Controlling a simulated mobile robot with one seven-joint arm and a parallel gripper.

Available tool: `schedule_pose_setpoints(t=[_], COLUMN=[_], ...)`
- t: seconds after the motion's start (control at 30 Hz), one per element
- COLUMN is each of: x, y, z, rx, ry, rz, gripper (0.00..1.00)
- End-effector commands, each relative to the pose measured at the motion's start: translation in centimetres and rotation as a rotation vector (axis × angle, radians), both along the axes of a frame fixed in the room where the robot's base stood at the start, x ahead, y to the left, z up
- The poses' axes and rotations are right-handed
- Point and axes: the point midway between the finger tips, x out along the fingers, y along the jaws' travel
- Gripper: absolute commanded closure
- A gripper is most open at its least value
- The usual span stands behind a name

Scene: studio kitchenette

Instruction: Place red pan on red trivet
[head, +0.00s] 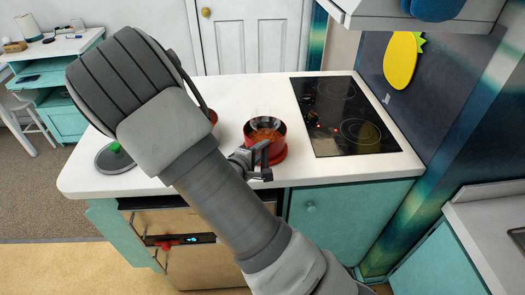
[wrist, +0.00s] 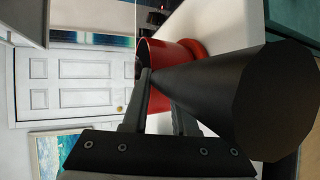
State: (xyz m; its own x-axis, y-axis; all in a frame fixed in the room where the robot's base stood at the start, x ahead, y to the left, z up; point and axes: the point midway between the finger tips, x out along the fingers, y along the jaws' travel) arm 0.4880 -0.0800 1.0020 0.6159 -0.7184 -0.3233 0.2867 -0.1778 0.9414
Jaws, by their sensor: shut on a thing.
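The red pan (head: 264,131) has a dark inside with orange-brown contents and sits near the front edge of the white counter. A red disc, which looks like the red trivet (head: 280,156), shows under it. I cannot tell whether the pan touches it. In the wrist view the pan (wrist: 170,66) stands over the red disc (wrist: 196,48). My gripper (head: 259,163) is at the pan's near side. In the wrist view my gripper (wrist: 160,95) is shut on the pan's black handle (wrist: 235,95), which hides part of one finger.
A black cooktop (head: 345,115) lies right of the pan. Another red item (head: 213,116) is mostly hidden behind my arm. A grey round lid with a green knob (head: 114,157) lies at the counter's left. A range hood (head: 425,14) overhangs the upper right.

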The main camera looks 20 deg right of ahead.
Motion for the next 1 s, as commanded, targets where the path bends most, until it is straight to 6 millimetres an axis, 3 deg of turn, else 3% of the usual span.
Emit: schedule_pose_setpoints(t=[0.27, 0.3, 0.47, 0.77, 1.0], x=[0.1, 0.0, 0.0, 0.0, -1.9], y=[-0.1, 0.0, 0.0, 0.0, 2.5], z=[0.1, -0.1, -0.1, 0.1, 1.2], rx=[-0.003, 0.0, 0.0, 0.0, 0.002], ry=[-0.006, -0.001, -0.002, -0.002, -0.001], rz=[0.0, 0.0, 0.001, 0.001, 0.006], gripper=[1.0, 0.7, 0.44, 0.44, 0.44])
